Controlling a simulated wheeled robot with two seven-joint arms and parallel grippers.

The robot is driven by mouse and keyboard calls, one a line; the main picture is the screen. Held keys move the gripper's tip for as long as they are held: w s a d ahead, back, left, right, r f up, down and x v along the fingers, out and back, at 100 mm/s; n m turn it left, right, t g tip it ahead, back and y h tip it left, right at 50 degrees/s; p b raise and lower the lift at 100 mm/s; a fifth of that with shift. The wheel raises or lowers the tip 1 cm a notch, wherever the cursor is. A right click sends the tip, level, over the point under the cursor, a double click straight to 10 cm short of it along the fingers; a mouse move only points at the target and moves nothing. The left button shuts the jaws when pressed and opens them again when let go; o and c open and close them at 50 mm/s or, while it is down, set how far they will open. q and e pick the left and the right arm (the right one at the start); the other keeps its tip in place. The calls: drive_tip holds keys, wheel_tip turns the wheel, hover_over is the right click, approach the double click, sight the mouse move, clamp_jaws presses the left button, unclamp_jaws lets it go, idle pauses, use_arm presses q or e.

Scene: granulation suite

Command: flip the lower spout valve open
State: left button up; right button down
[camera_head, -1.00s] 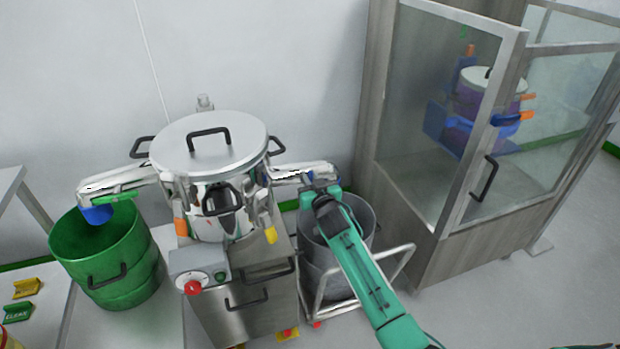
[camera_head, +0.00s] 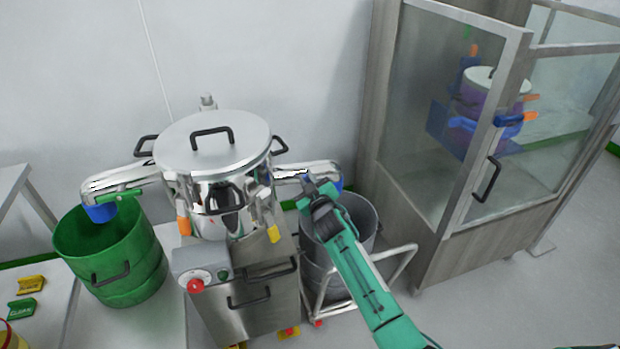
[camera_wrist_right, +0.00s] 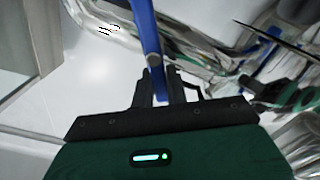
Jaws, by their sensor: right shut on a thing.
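The steel granulator (camera_head: 205,185) has a spout on each side. The right spout (camera_head: 322,172) ends in a blue mouth over a grey bin. A blue valve lever (camera_wrist_right: 146,30) shows large in the right wrist view, in front of the shiny spout pipe. My right gripper (camera_head: 307,184) is at the right spout, and in the wrist view its fingers (camera_wrist_right: 161,88) are shut on the lever's end. The left spout (camera_head: 122,176) carries a green lever (camera_head: 118,195) and a blue mouth. My left gripper is not in view.
A green bin (camera_head: 105,250) stands under the left spout. The grey bin (camera_head: 355,215) sits in a wheeled trolley (camera_head: 392,275) below my right arm. A glass-doored cabinet (camera_head: 440,130) stands close on the right. A control box with a red knob (camera_head: 195,286) is on the machine's front.

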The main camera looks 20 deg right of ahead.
sight(298, 181)
drive_tip(key=n, duration=0.3)
drive_tip(key=shift+a+f, duration=0.3)
drive_tip(key=shift+a, duration=0.05)
drive_tip(key=n, duration=0.2)
drive_tip(key=f+n+b, duration=0.1)
drive_tip(key=n, duration=0.2)
drive_tip(key=a+f+n, duration=0.1)
drive_tip(key=n, duration=0.2)
drive_tip(key=shift+f+b, duration=0.1)
drive_tip(key=shift+b, duration=0.25)
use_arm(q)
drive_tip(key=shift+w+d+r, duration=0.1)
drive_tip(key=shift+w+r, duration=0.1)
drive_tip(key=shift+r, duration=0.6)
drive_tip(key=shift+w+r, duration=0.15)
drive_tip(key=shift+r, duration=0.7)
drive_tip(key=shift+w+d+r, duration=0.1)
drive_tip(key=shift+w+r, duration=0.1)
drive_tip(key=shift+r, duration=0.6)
use_arm(e)
drive_tip(key=shift+f+n, duration=0.15)
drive_tip(key=shift+n, duration=0.55)
drive_tip(key=c, duration=1.4)
unclamp_jaws()
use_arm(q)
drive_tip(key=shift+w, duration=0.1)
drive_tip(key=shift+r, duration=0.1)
use_arm(e)
drive_tip(key=shift+s, duration=0.1)
